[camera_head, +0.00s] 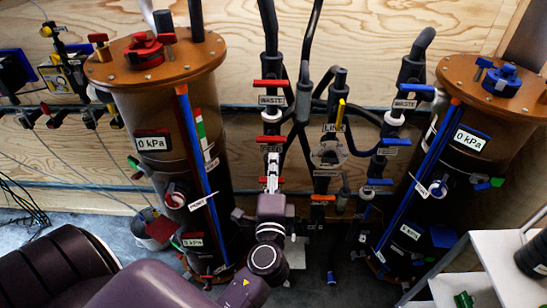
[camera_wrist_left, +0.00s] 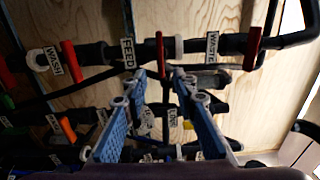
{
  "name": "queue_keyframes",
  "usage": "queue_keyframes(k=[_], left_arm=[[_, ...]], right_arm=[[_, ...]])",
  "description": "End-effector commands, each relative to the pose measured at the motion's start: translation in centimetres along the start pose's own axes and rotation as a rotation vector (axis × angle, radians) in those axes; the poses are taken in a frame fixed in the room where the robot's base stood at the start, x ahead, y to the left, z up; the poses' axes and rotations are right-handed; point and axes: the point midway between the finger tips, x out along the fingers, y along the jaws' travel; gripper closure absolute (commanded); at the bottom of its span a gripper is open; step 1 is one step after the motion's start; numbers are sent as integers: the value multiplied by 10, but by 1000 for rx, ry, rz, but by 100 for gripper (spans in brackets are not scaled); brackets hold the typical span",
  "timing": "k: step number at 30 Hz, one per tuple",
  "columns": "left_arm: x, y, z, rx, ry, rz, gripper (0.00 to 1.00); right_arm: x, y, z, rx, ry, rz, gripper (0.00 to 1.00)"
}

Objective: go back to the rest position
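My left arm reaches in from the bottom of the head view. Its gripper (camera_head: 272,160) is in front of the middle pipes, among red valve handles. In the left wrist view the two blue-padded fingers (camera_wrist_left: 159,76) stand apart with an open gap between them. A red valve handle (camera_wrist_left: 159,52) shows just beyond the tips, near the FEED label (camera_wrist_left: 128,53). I see no contact between the fingers and the handle. My right gripper is not in either view.
A dark filter tank with a red-knobbed lid (camera_head: 145,50) stands left, and one with a blue-knobbed lid (camera_head: 503,80) stands right. Dark pipes with valves run between them before a plywood wall (camera_head: 370,30). A white table (camera_head: 490,250) is at lower right. A grey bucket (camera_head: 148,232) stands left.

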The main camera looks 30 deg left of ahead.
Motion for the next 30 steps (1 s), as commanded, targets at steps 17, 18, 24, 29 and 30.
queue_keyframes(k=[17,18,24,29,30], left_arm=[[-6,0,0,-1,-1,1,74],[-6,0,0,-1,-1,1,74],[-7,44,-12,-21,39,87,74],[-25,150,-35,-87,115,304,74],[-33,180,-39,-107,129,368,74]], right_arm=[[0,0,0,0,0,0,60],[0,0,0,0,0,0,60],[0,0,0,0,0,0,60],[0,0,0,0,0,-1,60],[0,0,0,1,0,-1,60]])
